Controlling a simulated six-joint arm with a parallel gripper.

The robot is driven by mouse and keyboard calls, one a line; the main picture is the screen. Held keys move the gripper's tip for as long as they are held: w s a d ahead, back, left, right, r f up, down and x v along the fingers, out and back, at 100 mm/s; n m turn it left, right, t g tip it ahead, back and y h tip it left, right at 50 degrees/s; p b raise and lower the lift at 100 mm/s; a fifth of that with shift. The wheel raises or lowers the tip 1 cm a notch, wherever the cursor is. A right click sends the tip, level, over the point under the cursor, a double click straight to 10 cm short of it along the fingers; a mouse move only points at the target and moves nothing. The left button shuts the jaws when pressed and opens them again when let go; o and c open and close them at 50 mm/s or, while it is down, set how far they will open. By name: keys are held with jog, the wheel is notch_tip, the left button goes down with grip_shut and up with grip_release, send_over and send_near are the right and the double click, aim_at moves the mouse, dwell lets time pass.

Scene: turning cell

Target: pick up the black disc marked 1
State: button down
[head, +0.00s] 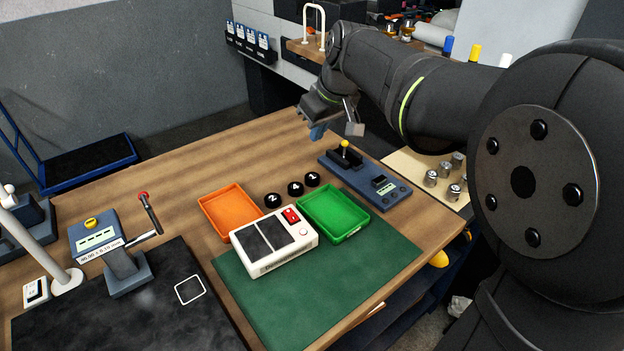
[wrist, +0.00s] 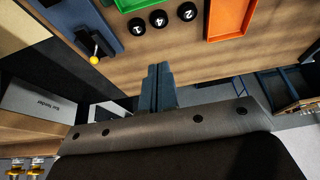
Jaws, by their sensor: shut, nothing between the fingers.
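The black disc marked 1 (head: 312,179) lies on the wooden table, at the right end of a short row of discs. In the wrist view the same disc (wrist: 136,27) is at the top, left of the others. Beside it are a black disc marked 4 (head: 295,188) and a black disc marked 2 (head: 272,200). My gripper (head: 317,132) is above the far part of the table, apart from the discs. Its blue fingers (wrist: 158,70) are shut together with nothing between them.
An orange tray (head: 231,212) and a green tray (head: 334,213) flank the discs. A white device (head: 273,241) stands in front of them. A blue joystick box (head: 365,182) is to their right. Bare wood lies between the discs and the far edge.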

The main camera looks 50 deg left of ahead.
dwell(0.4)
jog(key=c, duration=1.2)
grip_release()
jog(key=m, duration=0.2)
send_near(313, 177)
jog(key=shift+s+a+f+t, duration=0.15)
jog(key=shift+a+f+t, duration=0.05)
jog(key=shift+a+f, duration=0.35)
jog(key=shift+s+a+f+t, duration=0.15)
jog(key=shift+a+f+t, duration=0.05)
jog(key=shift+a+f, duration=0.3)
jog(key=shift+d+f+x, duration=0.1)
jog(key=shift+d+x, duration=0.05)
jog(key=shift+x, duration=0.85)
jog(key=shift+d+f+x, duration=0.1)
jog(key=shift+d+x, duration=0.1)
jog(key=shift+x, duration=0.75)
jog(key=shift+d+x, duration=0.15)
jog(key=shift+x, duration=0.85)
